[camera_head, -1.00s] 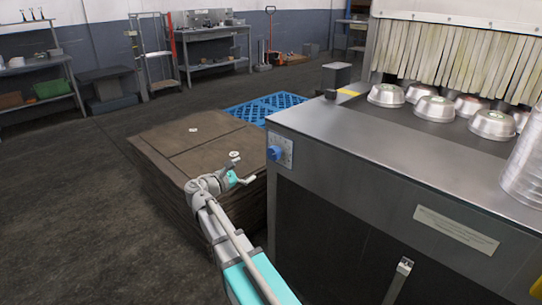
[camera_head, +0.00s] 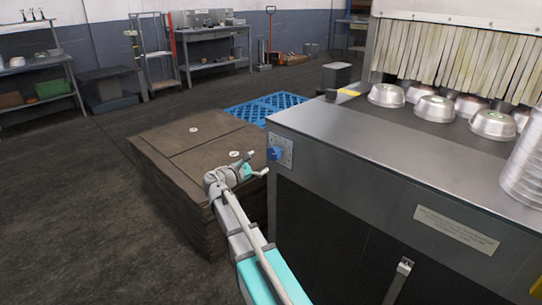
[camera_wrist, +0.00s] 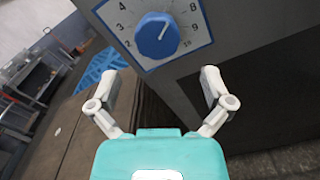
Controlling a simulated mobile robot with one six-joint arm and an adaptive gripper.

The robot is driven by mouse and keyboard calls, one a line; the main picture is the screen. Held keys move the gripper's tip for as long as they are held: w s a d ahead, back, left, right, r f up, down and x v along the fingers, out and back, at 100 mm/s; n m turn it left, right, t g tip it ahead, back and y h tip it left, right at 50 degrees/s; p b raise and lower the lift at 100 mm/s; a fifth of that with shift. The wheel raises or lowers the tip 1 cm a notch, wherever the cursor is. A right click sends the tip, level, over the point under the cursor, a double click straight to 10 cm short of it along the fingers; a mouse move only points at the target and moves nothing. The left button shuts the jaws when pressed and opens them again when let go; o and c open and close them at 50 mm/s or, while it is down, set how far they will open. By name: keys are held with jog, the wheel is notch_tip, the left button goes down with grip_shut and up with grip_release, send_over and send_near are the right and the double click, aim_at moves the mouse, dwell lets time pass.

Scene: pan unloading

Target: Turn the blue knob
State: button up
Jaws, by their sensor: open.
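The blue knob (camera_head: 274,153) sits on a pale dial plate (camera_head: 287,150) on the end face of the metal machine. In the wrist view the knob (camera_wrist: 157,35) is round with a white pointer line, and the dial plate (camera_wrist: 192,17) around it carries numbers. The pointer leans toward the upper right. My gripper (camera_head: 258,163) is just below and left of the knob in the head view. In the wrist view my gripper (camera_wrist: 159,80) has its two fingers spread, with nothing between them. The knob is beyond the fingertips, apart from them.
The metal machine (camera_head: 370,160) fills the right side, with several metal pans (camera_head: 432,109) on top. A stack of brown sheets (camera_head: 160,150) stands left of my gripper, and a blue pallet (camera_head: 265,107) lies behind. The floor at left is clear.

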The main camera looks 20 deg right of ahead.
aim_at(272, 155)
jog(key=shift+x, duration=3.85)
jog(key=c, duration=1)
jog(key=shift+o, duration=0.2)
jog(key=shift+f, duration=0.1)
jog(key=shift+s+m, duration=0.1)
jog(key=shift+m, duration=0.3)
jog(key=o, duration=1)
jog(key=shift+d, duration=0.15)
jog(key=shift+c, duration=0.2)
jog(key=shift+a, duration=0.25)
